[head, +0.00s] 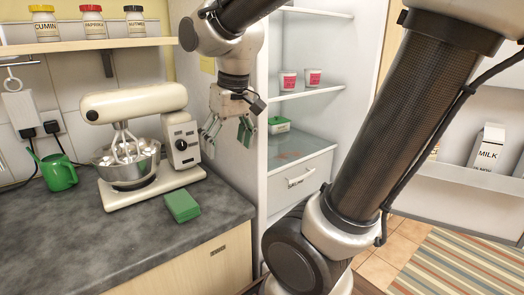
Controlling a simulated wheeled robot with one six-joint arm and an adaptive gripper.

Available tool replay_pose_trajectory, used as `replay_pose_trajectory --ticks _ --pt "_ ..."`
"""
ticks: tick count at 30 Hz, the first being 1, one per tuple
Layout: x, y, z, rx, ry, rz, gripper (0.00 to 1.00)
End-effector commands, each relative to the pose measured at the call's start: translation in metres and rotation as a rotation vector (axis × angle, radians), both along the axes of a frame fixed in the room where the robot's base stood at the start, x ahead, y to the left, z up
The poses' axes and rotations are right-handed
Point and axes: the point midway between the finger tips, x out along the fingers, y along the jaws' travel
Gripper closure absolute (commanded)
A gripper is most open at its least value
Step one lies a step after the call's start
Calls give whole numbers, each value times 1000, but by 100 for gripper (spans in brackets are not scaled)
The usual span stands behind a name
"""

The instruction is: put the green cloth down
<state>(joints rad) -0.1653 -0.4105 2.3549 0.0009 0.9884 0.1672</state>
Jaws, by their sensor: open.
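The green cloth (182,206) looks like a thick folded block and lies flat on the dark counter, in front of the mixer's base near the counter's right end. My gripper (228,140) points down with its fingers spread, open and empty. In the picture it is above and to the right of the cloth, clearly apart from it. Nothing covers the cloth.
A cream stand mixer (140,115) with a steel bowl (130,172) stands behind the cloth. A green watering can (57,172) is at the left. An open fridge (305,120) is at the right, with tubs (287,80) inside. The front counter (80,245) is clear.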

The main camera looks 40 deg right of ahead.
Motion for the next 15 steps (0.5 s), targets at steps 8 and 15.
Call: replay_pose_trajectory --ticks 8,15 --pt "-78 -43 0 -24 -149 -10 21" --pt "-90 -47 -3 -33 -170 -7 21"
